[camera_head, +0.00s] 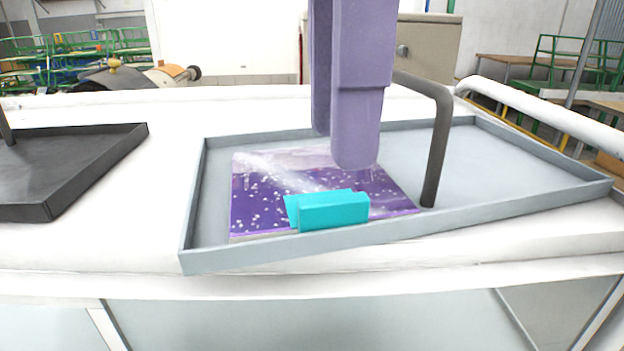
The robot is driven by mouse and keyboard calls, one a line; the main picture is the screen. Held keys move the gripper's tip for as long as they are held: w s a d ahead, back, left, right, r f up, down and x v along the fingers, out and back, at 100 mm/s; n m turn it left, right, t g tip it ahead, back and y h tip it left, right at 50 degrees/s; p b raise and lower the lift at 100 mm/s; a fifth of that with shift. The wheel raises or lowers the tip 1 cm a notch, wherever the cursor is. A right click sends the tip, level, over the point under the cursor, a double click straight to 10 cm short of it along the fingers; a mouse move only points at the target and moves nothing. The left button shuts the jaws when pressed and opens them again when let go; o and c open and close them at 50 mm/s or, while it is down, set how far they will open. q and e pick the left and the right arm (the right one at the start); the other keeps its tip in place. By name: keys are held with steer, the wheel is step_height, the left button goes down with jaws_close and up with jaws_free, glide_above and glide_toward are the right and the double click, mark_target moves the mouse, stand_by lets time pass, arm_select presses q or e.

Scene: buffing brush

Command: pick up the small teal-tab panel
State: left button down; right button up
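The small panel (265,208) lies flat in the grey tray, near its front wall. Its face is purple with white specks and a pale streak. A bright teal tab (334,210) stands at its front edge. My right gripper (340,150) comes down from the top with two purple fingers, one behind the other and apart. It looks open and empty. Its fingertips show over the panel's far part, behind the teal tab; their exact height above the panel cannot be told. My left gripper is not in view.
The grey tray (500,200) has low walls and a bare right half. A dark bent handle (438,145) rises just right of the panel. A black tray (85,170) stands at the left on the white table (120,240).

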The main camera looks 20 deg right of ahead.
mark_target(334, 199)
steer(key=shift+w+f, duration=0.15)
steer(key=shift+f, duration=1.2)
steer(key=shift+w+f, duration=0.15)
steer(key=shift+f, duration=1.2)
jaws_close()
